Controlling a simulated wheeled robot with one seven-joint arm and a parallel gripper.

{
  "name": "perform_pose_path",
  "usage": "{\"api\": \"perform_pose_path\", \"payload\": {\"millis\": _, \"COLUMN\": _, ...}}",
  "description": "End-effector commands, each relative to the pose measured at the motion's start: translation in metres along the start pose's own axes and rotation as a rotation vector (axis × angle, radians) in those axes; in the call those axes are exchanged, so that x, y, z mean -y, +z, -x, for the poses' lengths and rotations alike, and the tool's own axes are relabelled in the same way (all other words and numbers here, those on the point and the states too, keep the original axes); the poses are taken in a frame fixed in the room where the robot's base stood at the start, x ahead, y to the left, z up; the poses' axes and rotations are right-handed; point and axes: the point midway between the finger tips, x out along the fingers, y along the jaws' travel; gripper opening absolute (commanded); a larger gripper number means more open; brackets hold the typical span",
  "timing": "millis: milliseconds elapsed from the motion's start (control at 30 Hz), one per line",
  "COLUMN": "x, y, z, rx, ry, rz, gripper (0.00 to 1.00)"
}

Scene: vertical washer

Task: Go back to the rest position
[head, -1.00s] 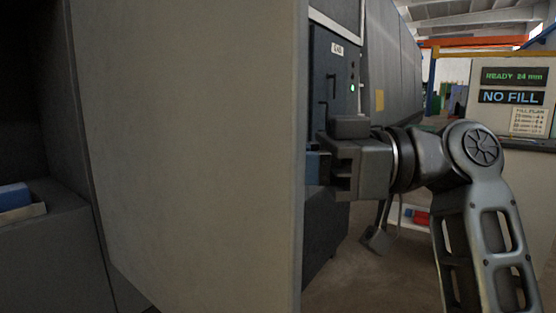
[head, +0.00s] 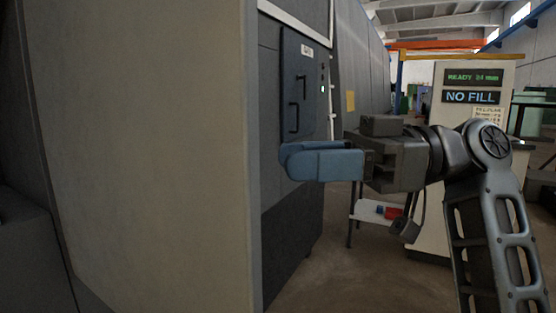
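My gripper (head: 284,160) is at the middle of the head view, its blue fingers pointing left. The fingers overlap from this side, so I cannot tell whether they are apart or together. No object shows in them. They appear in front of the dark grey machine (head: 285,215), below its panel with a handle (head: 302,90). I cannot tell whether they touch it. My arm runs down from the wrist to the lower right.
A large beige panel (head: 150,150) fills the left of the view. A display stand (head: 425,222) reading "READY 24 mm" and "NO FILL" is at the right. Bare floor shows below.

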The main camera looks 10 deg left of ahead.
Motion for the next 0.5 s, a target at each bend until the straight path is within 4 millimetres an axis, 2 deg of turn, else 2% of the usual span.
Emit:
{"api": "perform_pose_path", "payload": {"millis": 367, "x": 0.000, "y": 0.001, "z": 0.003, "rx": -0.001, "ry": 0.002, "rz": -0.002, "gripper": 0.34}}
{"api": "perform_pose_path", "payload": {"millis": 500, "x": -0.006, "y": 0.016, "z": 0.003, "rx": -0.022, "ry": 0.057, "rz": -0.052, "gripper": 0.34}}
